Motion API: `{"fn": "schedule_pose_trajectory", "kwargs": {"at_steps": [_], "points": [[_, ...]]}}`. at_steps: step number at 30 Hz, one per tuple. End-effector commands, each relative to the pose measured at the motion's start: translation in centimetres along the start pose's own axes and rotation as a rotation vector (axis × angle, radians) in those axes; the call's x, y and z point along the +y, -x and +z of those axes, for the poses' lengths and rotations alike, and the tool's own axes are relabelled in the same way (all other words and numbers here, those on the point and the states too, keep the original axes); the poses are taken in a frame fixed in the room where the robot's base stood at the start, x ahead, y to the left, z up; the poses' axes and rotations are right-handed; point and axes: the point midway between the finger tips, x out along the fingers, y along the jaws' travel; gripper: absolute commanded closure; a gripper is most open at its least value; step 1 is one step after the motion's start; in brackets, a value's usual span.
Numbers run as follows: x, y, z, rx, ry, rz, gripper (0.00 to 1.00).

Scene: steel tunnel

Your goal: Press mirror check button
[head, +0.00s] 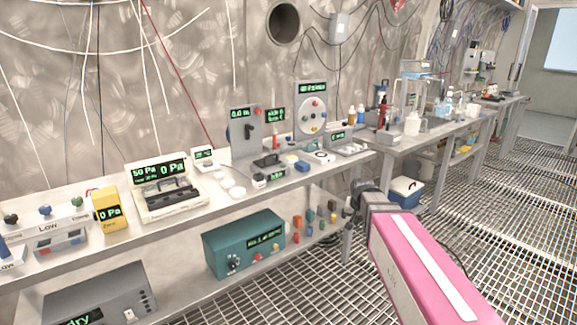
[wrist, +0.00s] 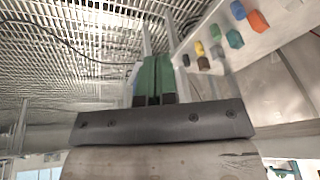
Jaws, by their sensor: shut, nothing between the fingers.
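No button that I can read as a mirror check shows in these frames. A grey panel with a round dial (head: 312,117) stands on the bench, with a green display on top and several small coloured knobs or buttons on its face. A grey panel with a black lever (head: 246,133) stands left of it. My gripper (head: 350,208) is in front of the bench, near its front edge and apart from the panels. In the wrist view my gripper (wrist: 154,78) has its green fingers together, with nothing held.
A teal box (head: 243,245) with knobs is on the lower shelf, with several coloured blocks (head: 309,222) beside it. They also show in the wrist view (wrist: 235,39). A yellow meter (head: 107,210) and a cream pressure instrument (head: 165,187) stand on the bench. The grating floor (head: 480,210) at right is mostly clear.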

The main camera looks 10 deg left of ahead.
Motion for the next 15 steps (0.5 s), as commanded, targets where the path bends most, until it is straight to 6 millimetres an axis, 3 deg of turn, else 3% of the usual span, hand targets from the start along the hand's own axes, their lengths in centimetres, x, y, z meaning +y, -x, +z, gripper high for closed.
{"fn": "schedule_pose_trajectory", "kwargs": {"at_steps": [1,6,15], "points": [[-2.1,0.9,-1.7,0.028,-0.008,-0.015,1.0],[-7.8,4.0,-5.2,0.103,-0.05,-0.064,1.0],[-17.7,10.5,-9.8,0.213,-0.124,-0.169,1.0]]}}
